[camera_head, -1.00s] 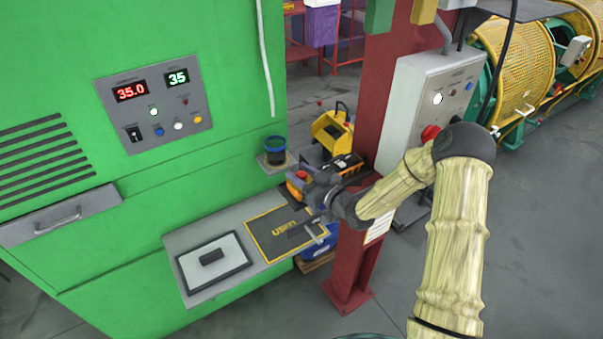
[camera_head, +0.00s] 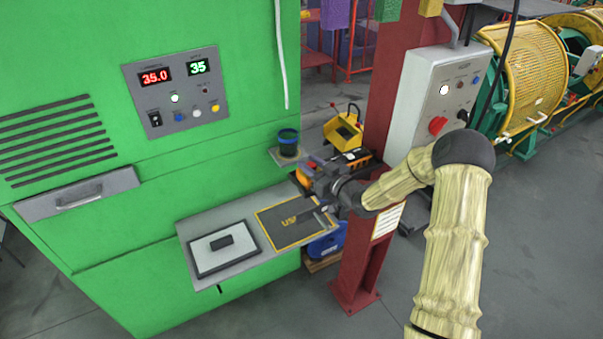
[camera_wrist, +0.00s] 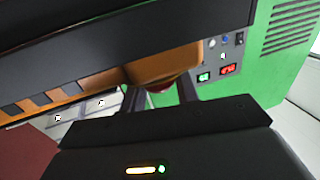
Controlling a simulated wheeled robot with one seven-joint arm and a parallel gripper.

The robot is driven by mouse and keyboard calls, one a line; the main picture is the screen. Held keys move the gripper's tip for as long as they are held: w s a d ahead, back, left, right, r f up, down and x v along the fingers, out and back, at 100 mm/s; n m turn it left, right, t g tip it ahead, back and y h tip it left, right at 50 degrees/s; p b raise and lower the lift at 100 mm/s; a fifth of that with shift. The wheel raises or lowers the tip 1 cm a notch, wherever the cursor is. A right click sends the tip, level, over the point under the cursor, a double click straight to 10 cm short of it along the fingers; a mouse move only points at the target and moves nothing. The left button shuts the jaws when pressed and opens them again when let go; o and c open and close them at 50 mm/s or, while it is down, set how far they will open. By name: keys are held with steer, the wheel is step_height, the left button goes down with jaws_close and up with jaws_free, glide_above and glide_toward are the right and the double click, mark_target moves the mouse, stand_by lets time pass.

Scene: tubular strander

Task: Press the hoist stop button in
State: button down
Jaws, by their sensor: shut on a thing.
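My gripper (camera_head: 318,180) is in front of the red post, above the shelf on the green cabinet. It is shut on an orange-and-black unit (camera_head: 342,163), which has a red part at its near end. In the wrist view my gripper (camera_wrist: 160,98) has its fingers against the orange body (camera_wrist: 160,67), below a long dark bar. A bit of red shows between the fingers. No label marks a hoist stop button, so I cannot tell whether that red part is it. A red knob (camera_head: 437,125) also sits on the grey control box, apart from my gripper.
The green cabinet (camera_head: 190,150) carries a panel with lit displays (camera_head: 177,90). Its shelf holds a white tablet-like plate (camera_head: 207,250) and a dark mat (camera_head: 275,232). The red post (camera_head: 358,265) stands close behind my arm. The grey control box (camera_head: 412,100) is to the right. Floor is clear at right.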

steer(key=shift+w+d+f, duration=0.1)
steer(key=shift+d+f, duration=0.15)
steer(key=shift+d, duration=0.05)
steer(key=c, duration=1)
jaws_free()
steer(key=shift+w+d, duration=0.1)
steer(key=shift+w, duration=0.1)
steer(key=shift+c, duration=0.2)
steer(key=shift+s, duration=0.15)
steer(key=shift+s+d+f+b, duration=0.1)
steer(key=shift+s+d+b, duration=0.2)
steer(key=shift+s, duration=0.05)
steer(key=b+v, duration=0.5)
steer(key=v, duration=1.1)
steer(key=shift+s, duration=0.15)
